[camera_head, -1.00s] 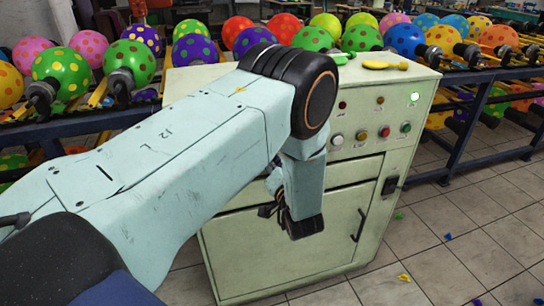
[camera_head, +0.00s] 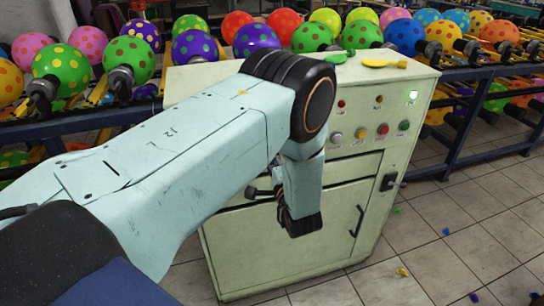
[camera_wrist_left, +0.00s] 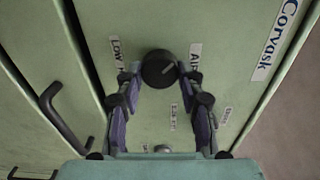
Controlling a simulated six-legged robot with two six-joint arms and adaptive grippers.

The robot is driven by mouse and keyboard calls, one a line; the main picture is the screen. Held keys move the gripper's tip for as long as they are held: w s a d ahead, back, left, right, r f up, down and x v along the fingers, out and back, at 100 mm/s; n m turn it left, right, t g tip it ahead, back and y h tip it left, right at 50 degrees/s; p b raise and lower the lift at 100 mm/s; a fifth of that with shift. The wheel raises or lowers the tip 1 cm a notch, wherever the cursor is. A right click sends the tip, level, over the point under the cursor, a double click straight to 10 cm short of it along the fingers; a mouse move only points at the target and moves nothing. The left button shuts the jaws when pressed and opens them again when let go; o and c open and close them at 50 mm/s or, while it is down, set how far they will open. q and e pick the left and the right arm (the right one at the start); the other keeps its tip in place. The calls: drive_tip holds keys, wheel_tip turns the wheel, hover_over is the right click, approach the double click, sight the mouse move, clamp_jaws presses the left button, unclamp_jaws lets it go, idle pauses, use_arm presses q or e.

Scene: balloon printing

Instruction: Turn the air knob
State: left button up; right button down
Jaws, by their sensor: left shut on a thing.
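The black round air knob (camera_wrist_left: 159,69) is on the green machine panel in the left wrist view, between a "Low" label and a label starting with "AI". A light line marks its face. My left gripper (camera_wrist_left: 159,78) is shut on the knob, with one finger on each side of it. In the head view the knob is hidden behind my left arm, and only small dark parts beside the wrist show. My right gripper is in neither view.
The green cabinet (camera_head: 285,245) has buttons, a lit green lamp (camera_head: 413,95) and a door handle (camera_head: 358,221). Green and yellow balloons (camera_head: 384,63) lie on top. Racks of dotted balloons stand behind. Tiled floor at right is open, with small scraps.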

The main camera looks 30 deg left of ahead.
use_arm(q)
drive_tip(key=shift+a+m, duration=0.1)
drive_tip(key=shift+m, duration=0.9)
drive_tip(key=o, duration=1.2)
drive_tip(key=shift+d, duration=0.2)
drive_tip(key=v, duration=0.7)
drive_tip(key=shift+s, duration=0.15)
drive_tip(key=shift+d, duration=0.1)
